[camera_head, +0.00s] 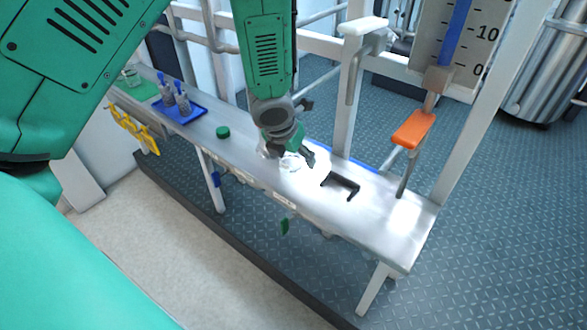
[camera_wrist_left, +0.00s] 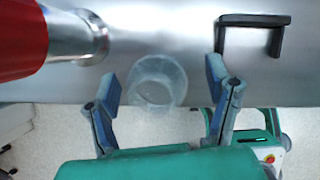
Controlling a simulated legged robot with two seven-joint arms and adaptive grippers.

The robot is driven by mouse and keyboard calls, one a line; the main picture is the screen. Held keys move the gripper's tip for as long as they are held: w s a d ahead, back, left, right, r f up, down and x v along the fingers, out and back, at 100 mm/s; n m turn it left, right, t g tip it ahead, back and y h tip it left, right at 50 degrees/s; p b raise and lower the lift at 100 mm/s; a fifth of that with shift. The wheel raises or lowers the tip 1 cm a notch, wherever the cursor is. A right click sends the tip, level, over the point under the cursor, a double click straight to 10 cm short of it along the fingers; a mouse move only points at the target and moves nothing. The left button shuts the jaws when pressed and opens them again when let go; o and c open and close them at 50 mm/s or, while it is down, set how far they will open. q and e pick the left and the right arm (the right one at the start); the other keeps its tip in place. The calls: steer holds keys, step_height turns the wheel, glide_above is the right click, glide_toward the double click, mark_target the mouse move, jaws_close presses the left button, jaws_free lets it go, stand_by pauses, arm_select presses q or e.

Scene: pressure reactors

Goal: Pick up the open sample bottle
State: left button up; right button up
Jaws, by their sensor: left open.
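The open sample bottle (camera_wrist_left: 158,80) is clear and uncapped, and the left wrist view looks down on its round mouth. It stands on the metal bench, between the spread fingers of my left gripper (camera_wrist_left: 163,82), with a visible gap to each finger. In the head view the bottle (camera_head: 291,163) is a faint clear shape on the bench, partly hidden by my left gripper (camera_head: 289,152). The left gripper is open and holds nothing. A green cap (camera_head: 222,132) lies on the bench to the left. My right gripper is not seen.
A black bracket (camera_head: 341,185) lies right of the bottle; it also shows in the wrist view (camera_wrist_left: 252,20). A blue tray (camera_head: 196,112) holds bottles at the left. An orange handle (camera_head: 413,129) hangs at the right. A red cylinder (camera_wrist_left: 25,40) is close in the wrist view.

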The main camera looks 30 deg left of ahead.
arm_select(q)
steer(key=shift+w+a+f, duration=0.2)
steer(key=shift+a+f, duration=0.1)
steer(key=shift+f, duration=0.3)
steer(key=shift+w+a+f, duration=0.2)
steer(key=shift+a+f, duration=0.05)
steer(key=shift+f, duration=0.3)
steer(key=shift+d+r, duration=0.15)
steer(key=shift+d, duration=0.15)
steer(key=shift+d+r, duration=0.15)
steer(key=shift+d, duration=0.2)
steer(key=c, duration=1.4)
steer(key=shift+o, duration=0.2)
steer(key=shift+a, duration=0.1)
